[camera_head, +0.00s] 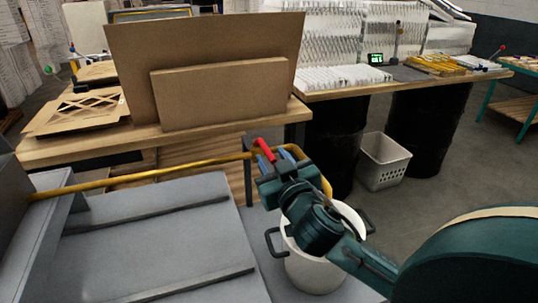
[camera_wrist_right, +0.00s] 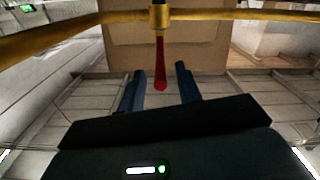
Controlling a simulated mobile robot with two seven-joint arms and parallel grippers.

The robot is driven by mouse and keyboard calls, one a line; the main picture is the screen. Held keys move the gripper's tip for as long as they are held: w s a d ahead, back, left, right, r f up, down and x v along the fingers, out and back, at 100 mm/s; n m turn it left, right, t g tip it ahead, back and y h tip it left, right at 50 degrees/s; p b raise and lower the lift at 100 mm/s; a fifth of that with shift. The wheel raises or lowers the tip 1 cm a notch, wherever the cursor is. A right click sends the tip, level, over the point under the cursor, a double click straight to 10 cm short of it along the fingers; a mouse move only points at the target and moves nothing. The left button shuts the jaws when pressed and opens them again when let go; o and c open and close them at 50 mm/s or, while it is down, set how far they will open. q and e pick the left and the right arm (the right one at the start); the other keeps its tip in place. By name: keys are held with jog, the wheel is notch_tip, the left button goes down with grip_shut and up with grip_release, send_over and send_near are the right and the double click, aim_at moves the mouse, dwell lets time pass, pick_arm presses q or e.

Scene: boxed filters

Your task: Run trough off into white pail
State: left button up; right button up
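A yellow pipe (camera_head: 140,180) runs from a grey, steep-walled body (camera_head: 22,225), apparently the trough, at the left and bends down over the white pail (camera_head: 312,272). A red valve handle (camera_head: 264,150) sits on the pipe near its bend. The pail has dark side handles; my right arm hides part of its mouth. My right gripper (camera_head: 268,166) is at the red handle. In the right wrist view the red handle (camera_wrist_right: 160,65) hangs between the two blue fingers (camera_wrist_right: 160,84), with gaps on both sides. No flow from the pipe is visible. My left gripper is out of view.
A wooden table (camera_head: 205,137) with brown cardboard panels (camera_head: 220,95) stands behind the pipe. A grey flat surface (camera_head: 150,240) lies left of the pail. A white perforated basket (camera_head: 384,162) and black drums (camera_head: 425,130) stand farther back. Floor at the right is open.

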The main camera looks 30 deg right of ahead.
jog(key=shift+x, duration=1.35)
jog(key=shift+c, duration=0.3)
grip_shut()
